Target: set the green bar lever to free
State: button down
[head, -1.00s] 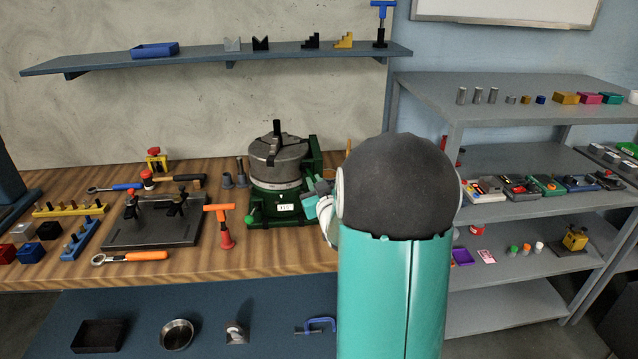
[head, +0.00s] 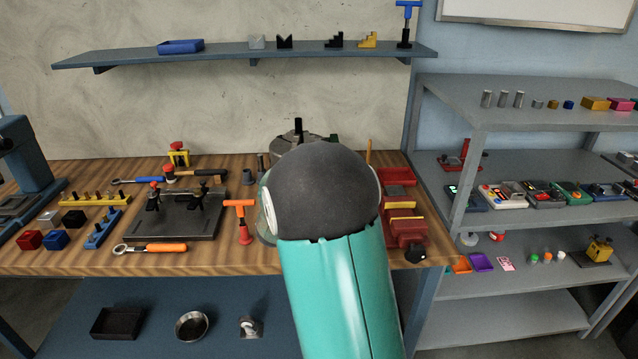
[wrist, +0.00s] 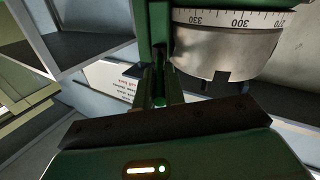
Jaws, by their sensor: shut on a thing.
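The rotary table with its round chuck (head: 297,138) stands on the bench in the head view, mostly hidden behind my arm. In the wrist view its silver graduated ring (wrist: 235,45) fills the upper right, with scale numbers 330 and 300, beside a green casting (wrist: 152,22). My gripper (wrist: 162,92) is at the centre of the wrist view, below the casting, with its fingers close together. It is shut on the green bar lever (wrist: 159,72), a narrow dark green piece between the fingers. Much of the lever is hidden, so its setting cannot be read.
A red vise (head: 403,222) stands to the right of my arm. Grey shelves (head: 530,155) with small parts stand farther right.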

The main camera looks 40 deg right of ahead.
jog(key=shift+w+a+m+g+h, duration=0.2)
jog(key=shift+w+m+g+h, duration=0.1)
jog(key=shift+g, duration=0.3)
jog(key=shift+r, duration=0.1)
jog(key=c, duration=1.5)
grip_release()
jog(key=shift+w, duration=0.15)
jog(key=v, duration=1.4)
jog(key=shift+d, duration=0.1)
